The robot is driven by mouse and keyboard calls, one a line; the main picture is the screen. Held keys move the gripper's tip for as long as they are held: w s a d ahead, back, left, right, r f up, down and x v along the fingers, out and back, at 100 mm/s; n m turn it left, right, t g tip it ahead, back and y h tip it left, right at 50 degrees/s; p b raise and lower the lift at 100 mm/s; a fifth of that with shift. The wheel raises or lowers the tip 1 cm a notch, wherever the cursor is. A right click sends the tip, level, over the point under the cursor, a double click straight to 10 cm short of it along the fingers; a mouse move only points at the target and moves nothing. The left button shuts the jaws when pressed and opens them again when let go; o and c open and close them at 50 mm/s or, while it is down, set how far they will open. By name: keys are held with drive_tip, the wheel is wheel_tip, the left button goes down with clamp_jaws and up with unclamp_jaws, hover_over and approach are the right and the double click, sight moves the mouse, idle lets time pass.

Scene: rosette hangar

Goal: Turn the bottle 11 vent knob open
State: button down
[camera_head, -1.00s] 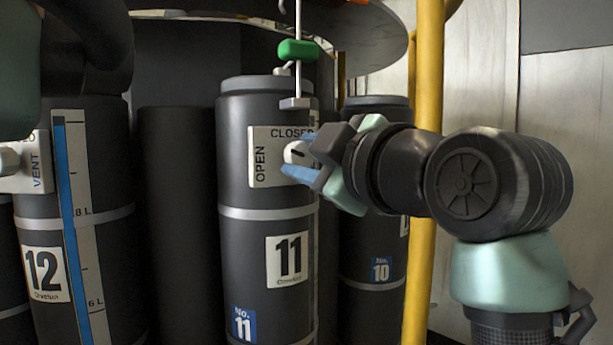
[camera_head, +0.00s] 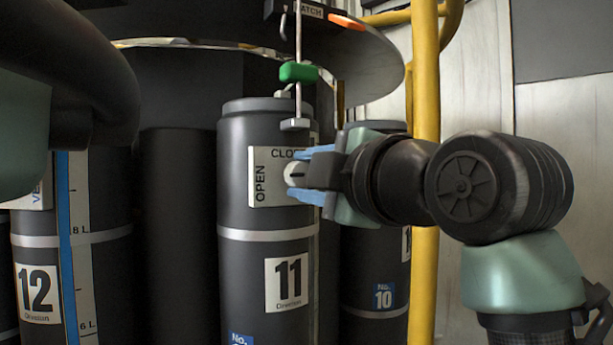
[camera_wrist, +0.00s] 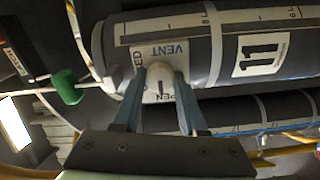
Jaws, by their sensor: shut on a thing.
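Bottle 11 (camera_head: 240,221) is a dark grey upright cylinder in the middle of the head view, with a white label plate (camera_head: 262,193) reading OPEN on its left side and CLOSED along the top, partly hidden. The pale round vent knob (camera_head: 293,174) sits on this plate, its mark pointing roughly sideways at the left. My gripper (camera_head: 301,178) comes from the right with its blue fingers shut on the knob. In the wrist view the bottle lies sideways, and the knob (camera_wrist: 160,72) is between the two fingertips (camera_wrist: 157,88).
A green piece (camera_head: 298,72) on a thin rod hangs just above bottle 11. Bottle 12 (camera_head: 37,260) is at left, bottle 10 (camera_head: 375,262) behind at right. A yellow rail (camera_head: 426,80) stands near my arm. A dark round plate (camera_head: 370,55) overhangs.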

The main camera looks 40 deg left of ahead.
drive_tip(key=shift+c, duration=2.2)
unclamp_jaws()
drive_tip(key=b+v, duration=0.3)
drive_tip(key=v, duration=1)
drive_tip(key=shift+b, duration=0.4)
drive_tip(key=shift+s, duration=0.1)
drive_tip(key=w+d+f+m+t+h, duration=0.25)
drive_tip(key=w+d+m+t, duration=0.4)
drive_tip(key=m+t, duration=0.75)
drive_tip(key=s+d+m+t+h, duration=0.7)
drive_tip(key=d+m+h, duration=0.4)
drive_tip(key=m+h, duration=0.3)
drive_tip(key=shift+s+d+f+m+t, duration=0.2)
drive_tip(key=shift+s+d+m+t, duration=0.2)
drive_tip(key=shift+m, duration=0.4)
